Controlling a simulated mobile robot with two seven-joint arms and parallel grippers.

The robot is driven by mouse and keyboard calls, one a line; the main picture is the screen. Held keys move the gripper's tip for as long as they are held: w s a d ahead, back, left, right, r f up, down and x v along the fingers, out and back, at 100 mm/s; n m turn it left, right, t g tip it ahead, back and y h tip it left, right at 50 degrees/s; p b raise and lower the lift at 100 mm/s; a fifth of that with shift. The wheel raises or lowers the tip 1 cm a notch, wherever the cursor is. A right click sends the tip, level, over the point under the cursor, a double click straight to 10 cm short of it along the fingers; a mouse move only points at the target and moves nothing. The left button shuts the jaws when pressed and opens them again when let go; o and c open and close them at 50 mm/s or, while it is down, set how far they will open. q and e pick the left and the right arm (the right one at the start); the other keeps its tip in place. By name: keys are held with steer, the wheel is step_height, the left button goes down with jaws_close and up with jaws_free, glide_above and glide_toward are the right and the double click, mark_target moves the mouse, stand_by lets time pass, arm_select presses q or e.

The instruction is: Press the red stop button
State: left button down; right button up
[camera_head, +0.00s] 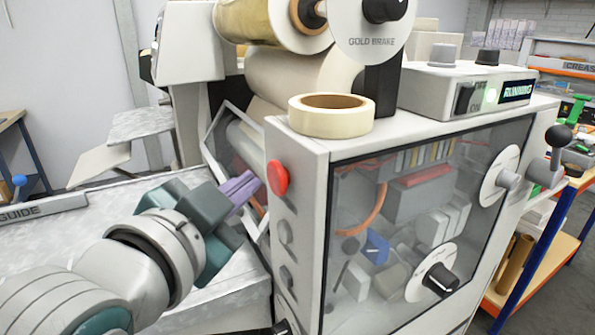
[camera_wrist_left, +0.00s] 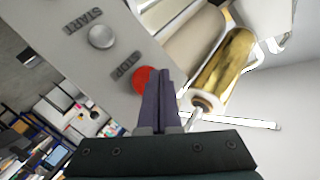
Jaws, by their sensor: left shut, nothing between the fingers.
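The red stop button (camera_head: 278,178) is a round red cap on the narrow front face of the machine, near its upper left corner. It also shows in the left wrist view (camera_wrist_left: 144,79), beside the word STOP and partly hidden by my fingers. My left gripper (camera_head: 254,183) is shut and empty, its purple fingers together. The fingertips are just left of the button in the head view and overlap its edge in the left wrist view (camera_wrist_left: 163,75). I cannot tell whether they touch it. My right gripper is not in view.
A grey START button (camera_wrist_left: 102,36) sits beside the stop button. A tape roll (camera_head: 331,115) lies on top of the machine (camera_head: 300,146). The control box (camera_head: 470,88) behind it shows RUNNING with a green light. Rollers and a metal frame stand close behind my left fingers.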

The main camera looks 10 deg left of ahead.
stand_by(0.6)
arm_select(q)
steer(key=shift+w+d, duration=0.25)
steer(key=shift+d, duration=0.1)
steer(key=shift+w+d, duration=0.25)
steer(key=shift+d, duration=0.1)
stand_by(0.6)
stand_by(0.4)
steer(key=shift+s+a+p, duration=0.5)
steer(key=shift+a, duration=0.2)
steer(key=shift+s+a+p, duration=0.6)
steer(key=shift+s+a, duration=0.1)
steer(key=shift+a, duration=0.35)
steer(key=shift+s+a+p, duration=0.55)
steer(key=shift+s+a, duration=0.15)
steer(key=shift+a, duration=0.35)
